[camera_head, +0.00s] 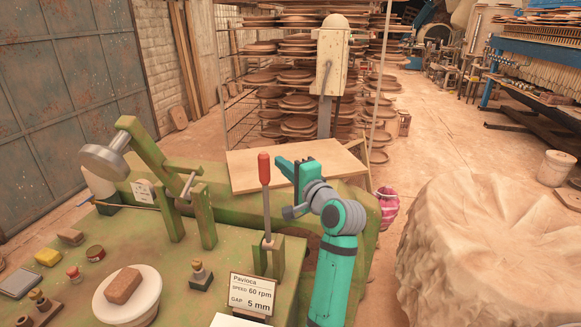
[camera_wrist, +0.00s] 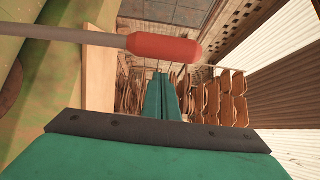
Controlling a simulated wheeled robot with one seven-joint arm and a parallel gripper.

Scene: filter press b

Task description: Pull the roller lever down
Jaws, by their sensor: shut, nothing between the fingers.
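The roller lever (camera_head: 266,205) is a grey rod with a red grip, standing upright from a green bracket (camera_head: 268,257) on the green machine. My gripper (camera_head: 283,166) is shut and empty, just right of the red grip at about its height in the head view. In the wrist view, the lever's red grip (camera_wrist: 165,47) crosses above my shut fingers (camera_wrist: 161,98), with its rod running off to the left. No finger is around the grip. I cannot tell whether they touch.
A sign (camera_head: 250,293) stands in front of the lever's bracket. A pale board (camera_head: 245,171) lies behind the lever. A white round stand with a brown block (camera_head: 123,285) and small items sit on the green bench at left. A large clay mound (camera_head: 490,245) is at right.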

